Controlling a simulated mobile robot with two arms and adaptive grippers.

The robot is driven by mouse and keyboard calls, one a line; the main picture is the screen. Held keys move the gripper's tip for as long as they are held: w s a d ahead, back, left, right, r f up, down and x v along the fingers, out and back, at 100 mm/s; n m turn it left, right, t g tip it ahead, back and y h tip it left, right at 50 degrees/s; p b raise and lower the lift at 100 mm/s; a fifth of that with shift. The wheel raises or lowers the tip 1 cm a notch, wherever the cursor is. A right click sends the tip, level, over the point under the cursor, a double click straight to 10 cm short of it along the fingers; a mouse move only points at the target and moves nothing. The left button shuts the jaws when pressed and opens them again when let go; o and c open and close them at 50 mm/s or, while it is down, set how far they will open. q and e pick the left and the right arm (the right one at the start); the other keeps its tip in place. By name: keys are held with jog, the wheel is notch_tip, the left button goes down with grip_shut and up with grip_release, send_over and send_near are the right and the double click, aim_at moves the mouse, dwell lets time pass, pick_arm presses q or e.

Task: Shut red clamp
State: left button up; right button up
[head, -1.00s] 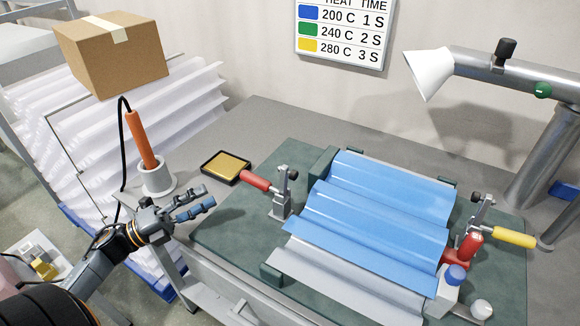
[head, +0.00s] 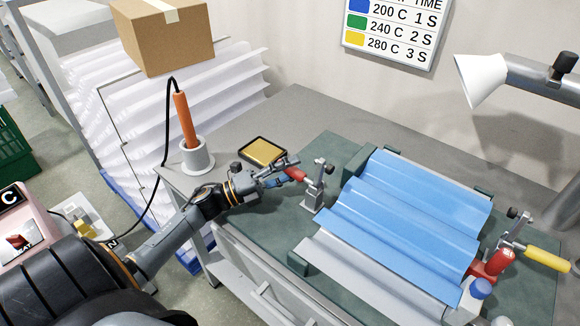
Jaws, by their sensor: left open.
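The red-handled clamp (head: 318,185) stands at the left edge of the blue corrugated sheet (head: 405,215), on the green mat (head: 340,150). Its red handle (head: 295,174) points left, away from the sheet. My left gripper (head: 283,172) is at the handle, with its open fingers close around the handle's outer end. Whether they touch it I cannot tell. A second clamp with a yellow handle (head: 547,259) stands at the sheet's right side, its handle pointing right. My right gripper is not in view.
A tray with a yellow pad (head: 263,151) lies just behind my left gripper. An orange-handled tool stands in a grey holder (head: 197,157), its black cable hanging left. A white nozzle (head: 480,78) overhangs the back right.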

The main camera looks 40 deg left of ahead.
pick_arm(q)
grip_shut()
